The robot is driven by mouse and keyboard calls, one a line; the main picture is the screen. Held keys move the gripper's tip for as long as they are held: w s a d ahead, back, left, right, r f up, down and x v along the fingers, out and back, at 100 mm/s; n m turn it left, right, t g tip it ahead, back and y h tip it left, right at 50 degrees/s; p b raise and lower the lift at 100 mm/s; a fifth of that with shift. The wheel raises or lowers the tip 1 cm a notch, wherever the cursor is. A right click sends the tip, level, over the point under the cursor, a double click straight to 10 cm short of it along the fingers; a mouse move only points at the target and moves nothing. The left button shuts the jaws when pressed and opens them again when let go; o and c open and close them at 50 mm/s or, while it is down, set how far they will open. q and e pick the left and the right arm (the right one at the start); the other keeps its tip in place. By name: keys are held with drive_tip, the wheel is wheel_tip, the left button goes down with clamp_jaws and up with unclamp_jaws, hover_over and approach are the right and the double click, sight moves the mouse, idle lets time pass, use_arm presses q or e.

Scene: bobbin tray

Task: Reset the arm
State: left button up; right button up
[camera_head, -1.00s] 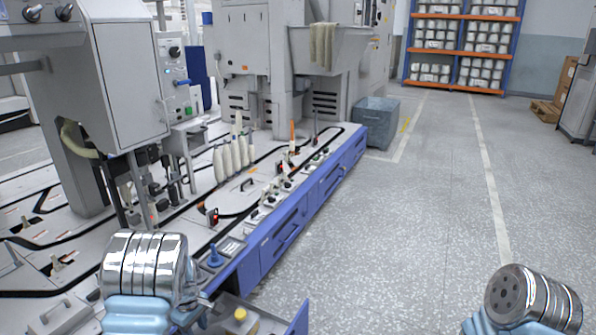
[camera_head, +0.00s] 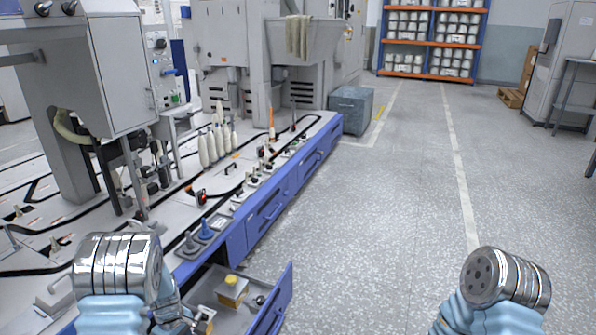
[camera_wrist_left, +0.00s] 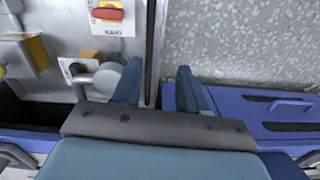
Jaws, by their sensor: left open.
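My left arm enters from the lower left in the head view, over the front edge of the machine. My left gripper (camera_head: 190,318) is at the bottom, partly hidden, beside an open drawer (camera_head: 285,292). The drawer's thin wall lies below the gap. My right arm shows at the lower right of the head view, but its gripper is out of sight.
The drawer holds a yellow-topped box (camera_head: 231,290). White bobbins (camera_head: 212,146) stand farther back. A grey bin (camera_head: 350,110) sits on the floor.

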use_arm(q)
drive_tip(key=s+d+f+m+h, duration=0.1)
drive_tip(key=s+d+f+m, duration=0.4)
drive_tip(key=s, duration=0.4)
drive_tip(key=s+d+f+m+h, duration=0.2)
drive_tip(key=s+d+f, duration=0.45)
drive_tip(key=s, duration=0.25)
drive_tip(key=s+d+m, duration=0.2)
drive_tip(key=s+d, duration=0.2)
drive_tip(key=d, duration=0.1)
drive_tip(key=w+d+r+m+t+h+p, duration=0.1)
drive_tip(key=w+d+r+p, duration=0.2)
drive_tip(key=r, duration=0.6)
drive_tip(key=p, duration=0.2)
drive_tip(key=shift+m+p, duration=0.4)
drive_tip(key=shift+c, duration=0.4)
